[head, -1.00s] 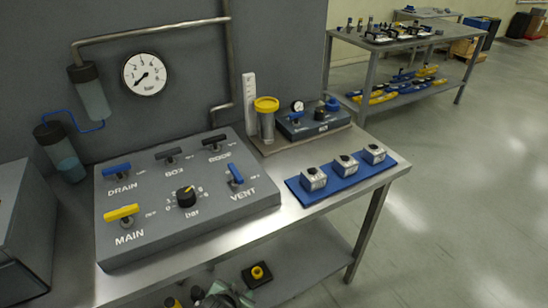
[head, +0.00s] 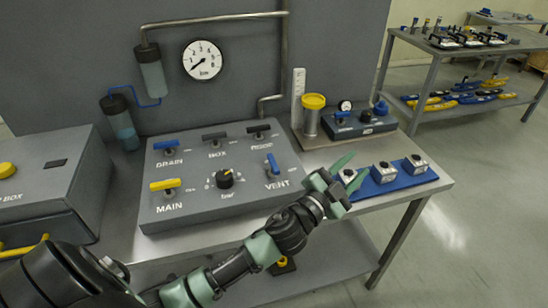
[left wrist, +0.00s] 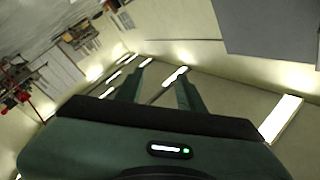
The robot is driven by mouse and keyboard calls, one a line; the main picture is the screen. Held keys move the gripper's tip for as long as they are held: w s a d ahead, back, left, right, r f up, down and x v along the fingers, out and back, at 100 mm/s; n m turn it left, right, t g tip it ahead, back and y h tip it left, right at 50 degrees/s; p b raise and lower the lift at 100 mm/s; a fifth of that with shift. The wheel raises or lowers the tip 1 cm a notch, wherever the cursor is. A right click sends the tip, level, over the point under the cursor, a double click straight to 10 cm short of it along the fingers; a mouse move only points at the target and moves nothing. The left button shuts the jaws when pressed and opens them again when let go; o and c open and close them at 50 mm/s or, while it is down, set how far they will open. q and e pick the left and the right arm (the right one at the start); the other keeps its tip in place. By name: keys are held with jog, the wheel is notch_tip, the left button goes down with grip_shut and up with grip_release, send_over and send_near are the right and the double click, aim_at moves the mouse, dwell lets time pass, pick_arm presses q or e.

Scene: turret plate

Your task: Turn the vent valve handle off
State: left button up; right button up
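The vent valve handle (head: 272,164) is a blue bar above the VENT label on the right of the grey sloped panel (head: 210,208). It points up and slightly left, along the panel's slope, in the head view. My left gripper (head: 354,166) is to the right of the handle and apart from it, near the small boxes. Its two green fingers stand apart with nothing between them, and they also show apart in the left wrist view (left wrist: 163,82). My right gripper is in neither view now.
Other handles share the panel: yellow MAIN (head: 165,184), blue DRAIN (head: 166,145), two black ones, and a black knob (head: 225,179). A blue mat (head: 384,187) with small boxes lies right of the panel. A yellow-lidded jar (head: 313,113) stands behind. A grey box (head: 50,180) stands left.

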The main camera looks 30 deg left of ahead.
pick_arm(q)
jog(key=w+d+r+m+g+h, duration=0.2)
jog(key=d+r+m+g+h, duration=0.25)
jog(key=d+m+h, duration=0.55)
jog(key=m+g+y, duration=0.6)
jog(key=g+y, duration=0.8)
jog(key=g, duration=0.1)
send_over(273, 162)
jog(key=shift+t, duration=0.25)
notch_tip(273, 162, down, 6)
jog(key=shift+a+r+p, duration=0.1)
jog(key=shift+r+p, duration=0.05)
jog(key=shift+p, duration=0.25)
notch_tip(273, 162, down, 7)
jog(key=shift+r+p, duration=0.1)
jog(key=shift+p, duration=1.1)
jog(key=shift+f, duration=0.35)
